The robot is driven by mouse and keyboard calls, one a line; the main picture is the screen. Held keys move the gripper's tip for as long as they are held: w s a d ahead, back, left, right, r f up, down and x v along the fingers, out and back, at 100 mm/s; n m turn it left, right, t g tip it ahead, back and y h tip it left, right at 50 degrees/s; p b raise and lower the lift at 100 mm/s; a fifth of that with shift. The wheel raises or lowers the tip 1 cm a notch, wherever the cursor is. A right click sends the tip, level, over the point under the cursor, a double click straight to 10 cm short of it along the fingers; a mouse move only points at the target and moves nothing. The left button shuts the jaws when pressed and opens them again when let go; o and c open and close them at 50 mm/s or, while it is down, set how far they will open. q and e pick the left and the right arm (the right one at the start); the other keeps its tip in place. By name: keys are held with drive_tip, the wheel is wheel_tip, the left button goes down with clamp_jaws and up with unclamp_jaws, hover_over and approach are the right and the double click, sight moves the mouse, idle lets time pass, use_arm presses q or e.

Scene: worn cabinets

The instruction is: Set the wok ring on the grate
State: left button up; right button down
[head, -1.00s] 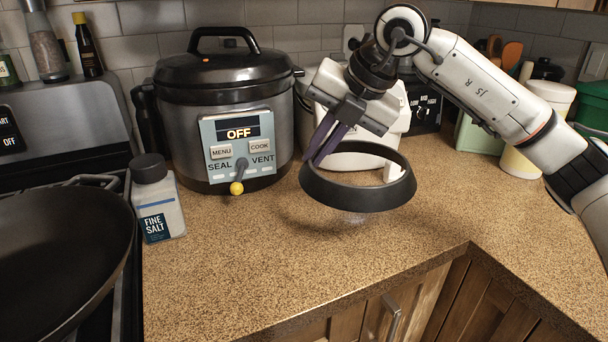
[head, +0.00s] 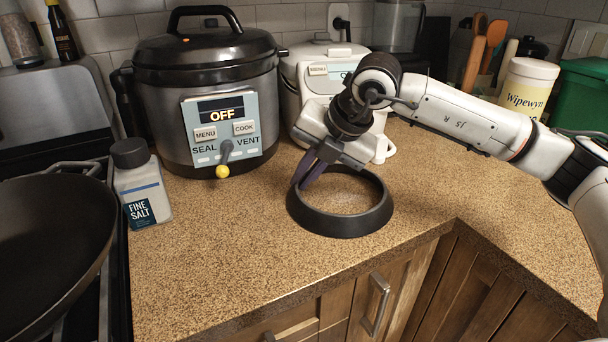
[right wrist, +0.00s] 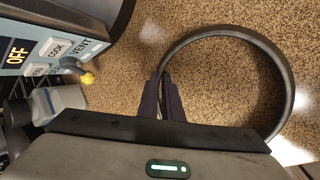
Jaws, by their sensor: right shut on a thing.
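The wok ring (head: 340,228) is a dark, open band on or just above the speckled counter, right of the pressure cooker; any gap beneath it is hard to tell. My right gripper (head: 303,180) is shut on its left rim, with the fingers pointing down. In the right wrist view, the fingers (right wrist: 165,103) pinch the left side of the ring (right wrist: 287,78). A piece of the stove grate (head: 66,167) shows at the left, behind a black pan (head: 50,240) that hides much of the stove top. My left gripper is not in view.
A salt bottle (head: 141,190) stands at the counter's left edge, between stove and ring. The pressure cooker (head: 205,90) with a yellow-tipped lever stands behind. A white appliance (head: 305,75) is behind my right gripper. The front counter is clear.

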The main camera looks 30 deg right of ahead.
drive_tip(key=shift+f, duration=0.15)
drive_tip(key=c, duration=1.9)
unclamp_jaws()
drive_tip(key=shift+c, duration=0.2)
